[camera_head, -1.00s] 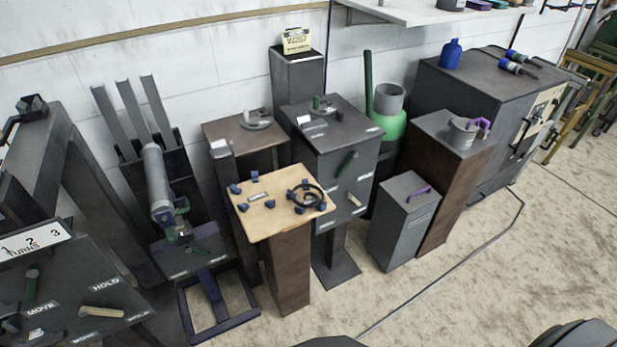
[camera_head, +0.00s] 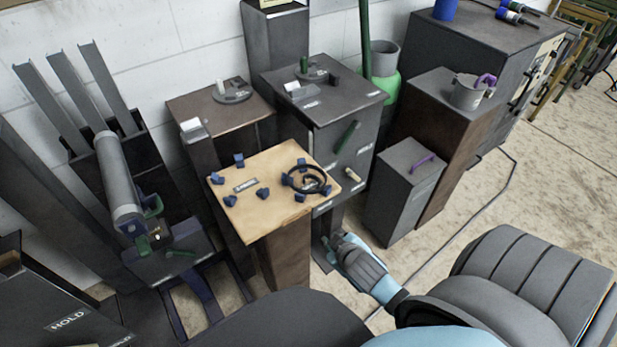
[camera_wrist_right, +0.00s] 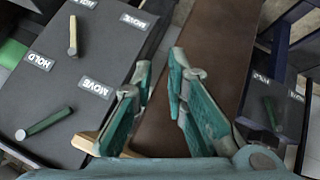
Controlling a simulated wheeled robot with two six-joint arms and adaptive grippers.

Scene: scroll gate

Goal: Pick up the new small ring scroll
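A small dark ring-shaped piece with a curl inside (camera_head: 309,190), which looks like the ring scroll, lies on the light wooden top (camera_head: 262,216) of a brown stand. Blue blocks stand around its rim. My right gripper (camera_head: 341,240) is in front of and below the right side of that top, apart from the ring. In the right wrist view its two fingers (camera_wrist_right: 158,85) are spread with nothing between them. The ring is not visible in that view. My left gripper is in neither view.
A dark cabinet (camera_head: 338,140) with a green handle stands just behind the wooden top. A grey box (camera_head: 400,200) with a purple handle is to the right. In the wrist view, a panel (camera_wrist_right: 90,60) labelled MOVE and HOLD lies left of the fingers. Open floor lies at right.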

